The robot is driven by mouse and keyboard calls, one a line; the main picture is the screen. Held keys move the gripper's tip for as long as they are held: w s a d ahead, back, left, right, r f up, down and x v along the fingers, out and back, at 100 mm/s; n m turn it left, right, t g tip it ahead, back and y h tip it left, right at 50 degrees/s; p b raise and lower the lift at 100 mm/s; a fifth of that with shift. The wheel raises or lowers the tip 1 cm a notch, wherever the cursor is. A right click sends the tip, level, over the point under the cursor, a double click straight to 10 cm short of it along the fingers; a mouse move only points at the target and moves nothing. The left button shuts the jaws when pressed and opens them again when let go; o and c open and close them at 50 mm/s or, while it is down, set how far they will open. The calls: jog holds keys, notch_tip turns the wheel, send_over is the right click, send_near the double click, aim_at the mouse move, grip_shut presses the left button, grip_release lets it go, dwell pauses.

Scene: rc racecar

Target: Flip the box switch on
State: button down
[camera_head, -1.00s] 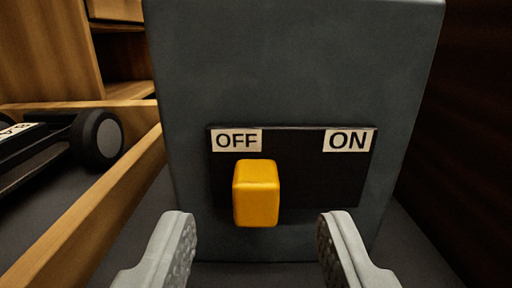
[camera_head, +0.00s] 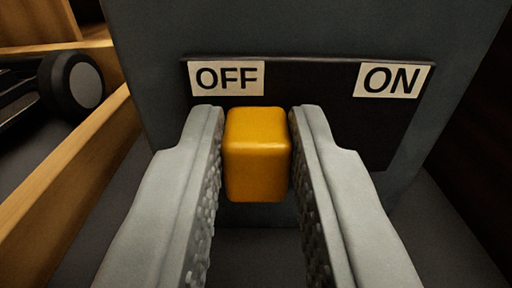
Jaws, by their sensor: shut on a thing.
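The grey switch box (camera_head: 300,28) fills the middle of the view. Its black panel (camera_head: 310,82) carries an OFF label (camera_head: 226,78) at the left and an ON label (camera_head: 394,79) at the right. The yellow switch knob (camera_head: 257,155) sticks out at the OFF side, just below and right of the OFF label. My gripper (camera_head: 257,135) is shut on the knob, with one grey finger on its left side and one on its right. The fingers hide the lower left part of the panel and some of the box below it.
A wooden rail (camera_head: 75,180) runs along the left side. Beyond it is part of a dark car with a black wheel (camera_head: 75,82). A dark wall stands close at the right. The panel between the knob and the ON label is clear.

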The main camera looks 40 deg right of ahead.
aim_at(335, 111)
jog(key=shift+s+d, duration=0.95)
jog(key=shift+d, duration=0.3)
jog(key=c, duration=1.2)
grip_release()
jog(key=shift+d, duration=0.1)
jog(key=shift+c, duration=0.2)
jog(key=v, duration=1.7)
jog(key=shift+s, duration=0.15)
